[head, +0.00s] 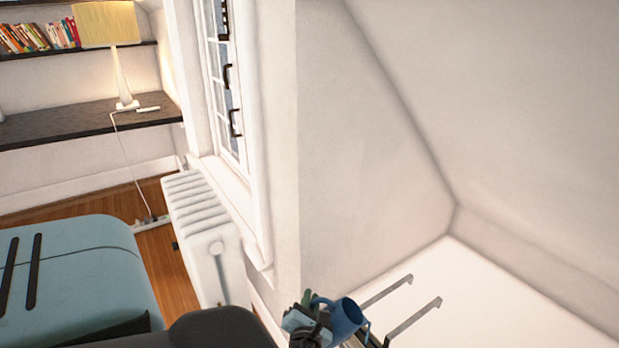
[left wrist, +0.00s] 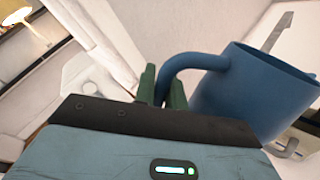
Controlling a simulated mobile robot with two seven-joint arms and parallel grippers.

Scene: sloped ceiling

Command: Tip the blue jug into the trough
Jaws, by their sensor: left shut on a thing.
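The blue jug (head: 347,316) is at the bottom centre of the head view, and it fills the right of the left wrist view (left wrist: 250,95). My left gripper (head: 308,299) is shut on the jug's handle; its green fingers (left wrist: 162,86) show against the handle in the left wrist view. The jug looks tilted in both views. I cannot see what is inside it. No trough shows clearly; the area under the jug is cut off by the frame edge. My right gripper is not in view.
Two grey bars with hooked ends (head: 412,320) extend right of the jug over a white surface (head: 480,300). A white radiator (head: 205,225) stands under the window. A sloped wall rises at the right. A lamp (head: 115,50) stands on a dark shelf.

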